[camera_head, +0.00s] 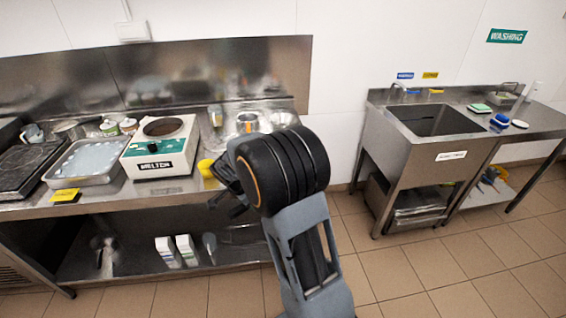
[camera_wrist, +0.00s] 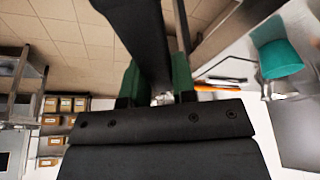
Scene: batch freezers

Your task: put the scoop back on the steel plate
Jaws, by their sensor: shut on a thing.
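My gripper (camera_head: 228,186) is at the front edge of the steel counter, right of the white melter, partly hidden by my own arm. In the wrist view its green finger pads (camera_wrist: 157,85) are shut on a long dark thing, which I take to be the scoop (camera_wrist: 140,30). It runs up and out of the top of that view, and its far end is out of frame. A yellow object (camera_head: 206,168) shows beside the gripper in the head view; I cannot tell if they touch. I cannot make out the steel plate for certain.
The melter (camera_head: 160,147), a steel tray (camera_head: 86,161) and a yellow label (camera_head: 65,196) are on the counter left of my gripper. Steel containers (camera_head: 247,122) stand behind it. A sink table (camera_head: 433,121) stands at right, with open tiled floor between.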

